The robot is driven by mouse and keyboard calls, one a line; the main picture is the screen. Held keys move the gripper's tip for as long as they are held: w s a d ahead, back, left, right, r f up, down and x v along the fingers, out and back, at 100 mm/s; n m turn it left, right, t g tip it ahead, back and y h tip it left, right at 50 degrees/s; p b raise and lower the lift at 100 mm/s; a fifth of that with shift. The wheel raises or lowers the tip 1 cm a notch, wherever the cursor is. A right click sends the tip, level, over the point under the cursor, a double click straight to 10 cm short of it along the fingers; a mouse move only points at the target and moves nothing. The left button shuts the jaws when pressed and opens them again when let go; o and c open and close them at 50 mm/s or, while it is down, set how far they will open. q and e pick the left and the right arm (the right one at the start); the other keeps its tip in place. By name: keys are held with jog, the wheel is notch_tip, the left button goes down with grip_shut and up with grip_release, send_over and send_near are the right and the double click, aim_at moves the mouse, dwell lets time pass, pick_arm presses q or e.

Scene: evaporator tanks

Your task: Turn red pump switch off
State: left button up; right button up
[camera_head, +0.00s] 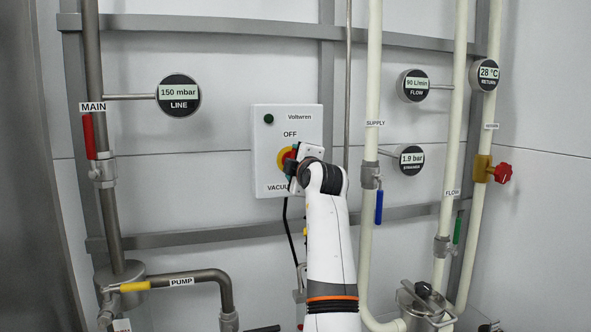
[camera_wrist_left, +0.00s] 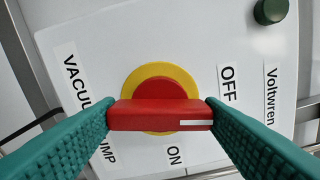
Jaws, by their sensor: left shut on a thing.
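The red pump switch (camera_head: 288,157) has a bar handle on a round yellow plate, on the front of a white control box (camera_head: 264,145). My arm partly hides it in the head view. In the left wrist view the red handle (camera_wrist_left: 160,115) lies across the picture. Its white-striped end is at the right, on the side of the OFF label (camera_wrist_left: 227,84). The ON label (camera_wrist_left: 175,155) is below the handle. My left gripper (camera_wrist_left: 160,120) is shut on the handle, one teal finger at each end. My right gripper is not in view.
A dark green round lamp (camera_head: 269,119) sits on the box's upper left. A black cable (camera_head: 288,222) hangs below the box. The supply pipe (camera_head: 373,90) with a blue valve handle (camera_head: 379,207) stands to the right of my arm. The main pipe's red valve handle (camera_head: 88,136) is far left.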

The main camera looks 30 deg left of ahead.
pick_arm(q)
jog(key=shift+f+n, duration=0.1)
jog(key=shift+n, duration=1.1)
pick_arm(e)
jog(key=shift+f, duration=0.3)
pick_arm(q)
jog(key=o, duration=1)
jog(key=shift+n, duration=0.3)
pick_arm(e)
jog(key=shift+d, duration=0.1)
